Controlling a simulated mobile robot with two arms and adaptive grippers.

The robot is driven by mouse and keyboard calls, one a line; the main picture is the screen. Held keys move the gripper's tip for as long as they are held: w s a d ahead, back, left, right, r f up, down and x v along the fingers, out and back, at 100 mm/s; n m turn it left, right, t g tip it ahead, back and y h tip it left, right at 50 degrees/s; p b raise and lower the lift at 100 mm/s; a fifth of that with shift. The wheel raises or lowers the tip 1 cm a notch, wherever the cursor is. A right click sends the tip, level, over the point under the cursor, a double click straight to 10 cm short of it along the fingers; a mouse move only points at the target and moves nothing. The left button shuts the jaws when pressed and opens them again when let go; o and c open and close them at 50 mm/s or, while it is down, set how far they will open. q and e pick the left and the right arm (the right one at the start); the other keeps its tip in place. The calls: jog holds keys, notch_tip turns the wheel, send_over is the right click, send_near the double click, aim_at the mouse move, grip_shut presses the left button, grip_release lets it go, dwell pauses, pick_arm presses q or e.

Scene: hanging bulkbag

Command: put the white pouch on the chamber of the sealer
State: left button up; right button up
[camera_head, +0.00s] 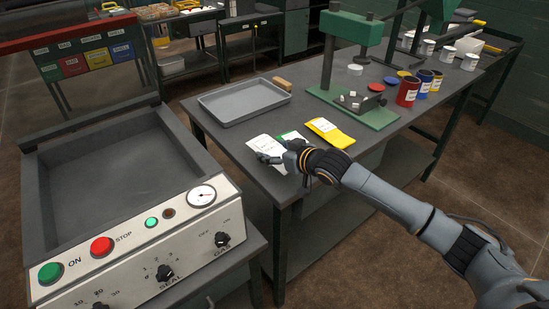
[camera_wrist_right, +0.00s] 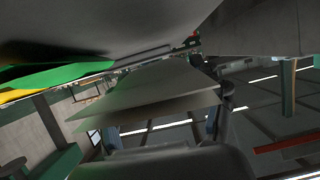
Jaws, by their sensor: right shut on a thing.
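The white pouch (camera_head: 262,146) is at the front edge of the dark table, left of a green pouch (camera_head: 291,135). My right gripper (camera_head: 272,158) is shut on the near edge of the white pouch. In the right wrist view, the white pouch (camera_wrist_right: 150,92) looks like a pale, flat sheet coming out from the gripper. I cannot tell whether it still touches the table. The sealer stands at the left, with its lid raised and its grey chamber (camera_head: 120,165) open and empty. My left gripper is out of view.
A yellow pouch (camera_head: 330,132) lies right of the green one. A grey tray (camera_head: 244,101) lies behind the pouches. A green press (camera_head: 352,107) and several coloured cans stand farther right. The control panel (camera_head: 150,245) faces front, and a narrow gap separates sealer and table.

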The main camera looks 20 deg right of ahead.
jog(key=shift+w+d+f+p, duration=0.1)
jog(key=shift+w+f+p, duration=0.1)
jog(key=shift+f+p, duration=0.75)
jog(key=shift+s+f, duration=0.1)
jog(key=shift+f, duration=0.45)
jog(key=shift+f+b, duration=0.15)
jog(key=shift+b, duration=0.15)
jog(key=o, duration=1.2)
